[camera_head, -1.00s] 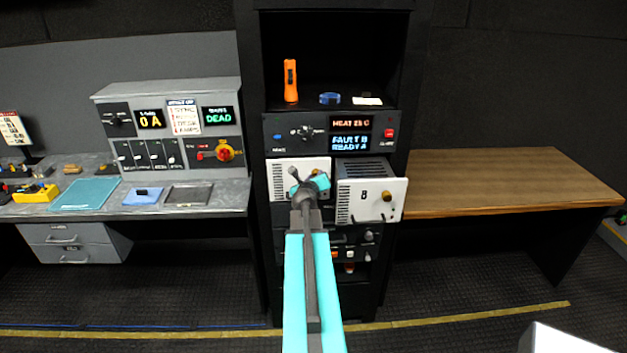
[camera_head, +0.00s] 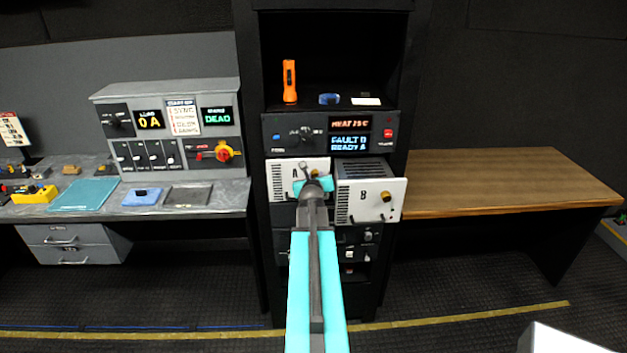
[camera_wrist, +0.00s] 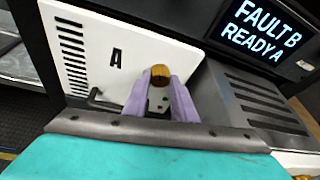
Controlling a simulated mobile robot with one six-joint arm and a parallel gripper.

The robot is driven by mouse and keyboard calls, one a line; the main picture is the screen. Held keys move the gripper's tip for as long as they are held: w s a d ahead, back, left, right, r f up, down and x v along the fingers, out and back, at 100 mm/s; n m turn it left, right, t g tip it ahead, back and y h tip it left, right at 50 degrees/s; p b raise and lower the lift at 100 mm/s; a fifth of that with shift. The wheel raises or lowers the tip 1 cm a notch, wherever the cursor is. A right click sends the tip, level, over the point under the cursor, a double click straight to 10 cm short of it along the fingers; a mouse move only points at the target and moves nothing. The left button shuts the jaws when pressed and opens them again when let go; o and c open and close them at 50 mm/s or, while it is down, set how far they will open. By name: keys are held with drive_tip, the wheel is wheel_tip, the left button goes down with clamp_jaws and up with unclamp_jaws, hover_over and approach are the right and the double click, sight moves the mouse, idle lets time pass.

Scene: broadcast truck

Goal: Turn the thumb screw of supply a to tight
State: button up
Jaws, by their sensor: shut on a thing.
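Supply A (camera_head: 285,184) is a white-fronted unit marked "A", seated in the rack on the left. In the wrist view its front panel (camera_wrist: 82,58) fills the upper left, with vent slots and a dark handle. Its brass thumb screw (camera_wrist: 160,74) stands between my fingertips. My gripper (camera_wrist: 160,90) is shut on the thumb screw, its pale purple fingers on either side. In the head view my gripper (camera_head: 314,180) is in front of supply A's right side and hides the screw.
Supply B (camera_head: 368,201) sticks out of the rack just right of my gripper. The display above reads "FAULT B READY A" (camera_head: 350,142). A wooden table (camera_head: 500,182) is at right, a grey console desk (camera_head: 120,205) at left. An orange flashlight (camera_head: 290,82) stands on the shelf above.

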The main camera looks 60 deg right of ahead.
drive_tip(key=shift+r, duration=0.1)
drive_tip(key=o, duration=1)
drive_tip(key=shift+d, duration=0.1)
drive_tip(key=shift+o, duration=0.2)
drive_tip(key=shift+a, duration=0.2)
